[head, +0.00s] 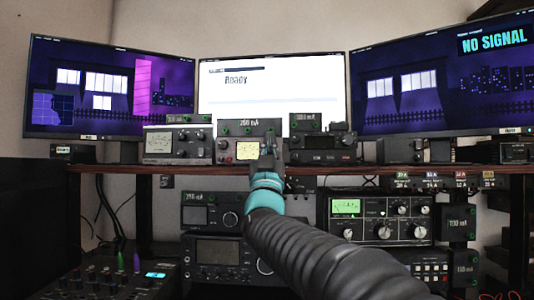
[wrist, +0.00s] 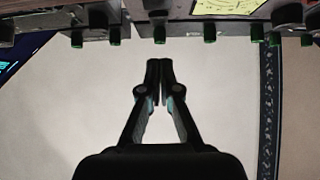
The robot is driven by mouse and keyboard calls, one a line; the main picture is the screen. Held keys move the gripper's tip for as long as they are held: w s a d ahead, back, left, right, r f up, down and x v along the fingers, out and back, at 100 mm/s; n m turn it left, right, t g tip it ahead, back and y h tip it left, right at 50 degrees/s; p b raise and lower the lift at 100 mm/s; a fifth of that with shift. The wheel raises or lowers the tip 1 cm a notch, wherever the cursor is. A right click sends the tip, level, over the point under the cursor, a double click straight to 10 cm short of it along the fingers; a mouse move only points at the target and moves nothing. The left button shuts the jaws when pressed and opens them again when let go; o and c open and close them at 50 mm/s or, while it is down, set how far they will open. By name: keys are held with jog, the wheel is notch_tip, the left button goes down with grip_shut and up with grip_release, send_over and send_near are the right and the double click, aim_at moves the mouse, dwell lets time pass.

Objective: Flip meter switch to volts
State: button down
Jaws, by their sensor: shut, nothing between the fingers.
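A grey unit (head: 235,128) with a lit yellow meter dial (head: 247,150) stands on the shelf below the middle screen. The yellow dial also shows cut off at the top edge of the wrist view (wrist: 218,6). My gripper (head: 268,148) is in front of the right side of this unit and hides part of its face. In the wrist view my gripper (wrist: 160,65) is shut with its fingertips together and nothing between them. Dark knobs and green-tipped parts line the top of that view, apart from the fingertips. I cannot make out which part is the meter switch.
A grey meter box (head: 177,145) stands left of the unit, and a dark radio (head: 322,148) stands right. Screens rise behind. Below the shelf (head: 400,168) are a green-dial tuner (head: 380,217), a dark radio (head: 222,258) and a mixer (head: 110,282).

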jog(key=s+r+b+v, duration=0.1)
jog(key=v, duration=0.9)
jog(key=shift+s+r+b, duration=0.25)
jog(key=shift+s+b, duration=0.1)
jog(key=shift+b, duration=0.05)
jog(key=shift+d, duration=0.2)
jog(key=shift+s+a, duration=0.1)
